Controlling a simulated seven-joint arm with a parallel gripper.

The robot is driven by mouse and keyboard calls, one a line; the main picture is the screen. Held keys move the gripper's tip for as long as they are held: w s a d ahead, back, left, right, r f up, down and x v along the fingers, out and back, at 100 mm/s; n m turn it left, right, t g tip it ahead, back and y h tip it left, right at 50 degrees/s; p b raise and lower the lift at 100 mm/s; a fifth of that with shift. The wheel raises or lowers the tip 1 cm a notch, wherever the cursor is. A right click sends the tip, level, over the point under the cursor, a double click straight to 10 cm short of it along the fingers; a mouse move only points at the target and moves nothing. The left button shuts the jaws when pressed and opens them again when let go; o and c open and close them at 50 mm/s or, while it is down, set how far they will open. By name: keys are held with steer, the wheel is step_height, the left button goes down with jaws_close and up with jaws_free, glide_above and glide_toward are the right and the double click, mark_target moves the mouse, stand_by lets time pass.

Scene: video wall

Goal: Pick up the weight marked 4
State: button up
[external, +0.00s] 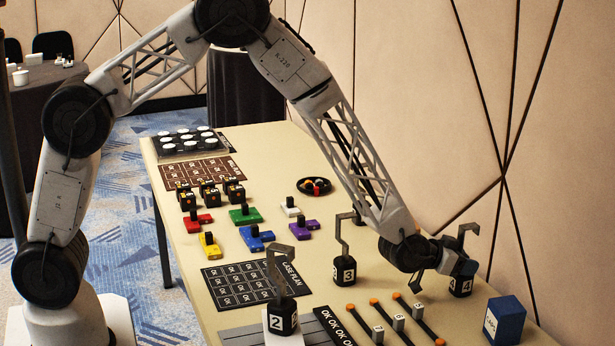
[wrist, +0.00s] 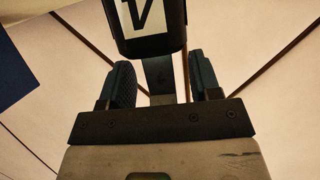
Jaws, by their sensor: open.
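The weight marked 4 (external: 460,287) is a dark block with a white label and a grey hook on top, standing at the table's right edge. My gripper (external: 458,264) is at the hook, just above the block, and partly hides it. In the wrist view, the block (wrist: 150,42) shows at the top with part of its label. My gripper's fingers (wrist: 162,84) are apart, one on each side of the hook's grey stem (wrist: 158,76). I see a gap on both sides of the stem.
The weight marked 3 (external: 344,270) stands to the left, and the weight marked 2 (external: 282,318) is nearer the front. A blue box (external: 506,322) stands close at the right. Orange-ended bars (external: 400,326) with small numbered blocks lie in front.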

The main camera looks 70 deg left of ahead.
steer(key=shift+w+f, duration=0.15)
steer(key=shift+w, duration=0.1)
stand_by(0.4)
jaws_close()
